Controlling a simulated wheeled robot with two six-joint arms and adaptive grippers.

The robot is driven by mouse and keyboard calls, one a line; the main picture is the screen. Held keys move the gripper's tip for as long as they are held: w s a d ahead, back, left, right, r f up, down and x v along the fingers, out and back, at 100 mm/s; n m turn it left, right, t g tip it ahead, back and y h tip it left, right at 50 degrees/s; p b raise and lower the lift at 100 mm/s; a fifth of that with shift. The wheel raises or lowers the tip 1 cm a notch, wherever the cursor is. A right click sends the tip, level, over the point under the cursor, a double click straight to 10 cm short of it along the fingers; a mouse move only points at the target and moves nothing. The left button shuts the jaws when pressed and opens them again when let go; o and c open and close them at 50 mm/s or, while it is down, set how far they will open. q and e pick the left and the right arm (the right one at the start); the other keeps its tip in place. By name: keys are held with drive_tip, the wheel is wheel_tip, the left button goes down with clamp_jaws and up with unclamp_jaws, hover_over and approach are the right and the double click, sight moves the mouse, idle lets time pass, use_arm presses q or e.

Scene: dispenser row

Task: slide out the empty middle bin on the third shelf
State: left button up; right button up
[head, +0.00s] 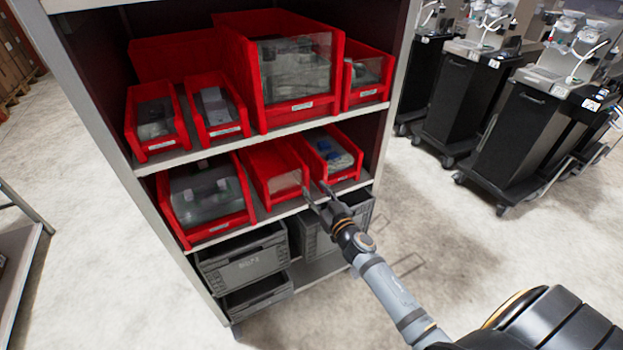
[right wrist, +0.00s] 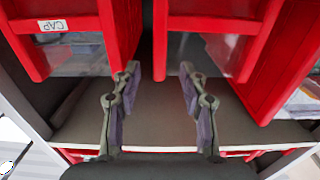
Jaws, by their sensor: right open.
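The middle bin (head: 275,172) is red with a clear front and looks empty inside. It stands on the third shelf (head: 266,214) between a larger bin and a bin with contents. My right gripper (head: 317,193) is open and empty, in front of the bins near the middle bin's right front corner. In the right wrist view its two fingertips (right wrist: 159,74) are apart, with a red bin side wall (right wrist: 160,35) lined up between them. I cannot tell whether a finger touches it. My left gripper is not in view.
On the same shelf, the large left bin (head: 247,209) holds clear-wrapped items and the right bin (head: 340,158) holds blue and white items. Red bins fill the shelf above. Grey crates (head: 245,265) sit below. Black carts (head: 515,130) stand right. Floor between is clear.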

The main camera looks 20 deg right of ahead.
sight(307, 180)
drive_tip(key=shift+w+a, duration=0.1)
drive_tip(key=shift+w, duration=2.1)
clamp_jaws()
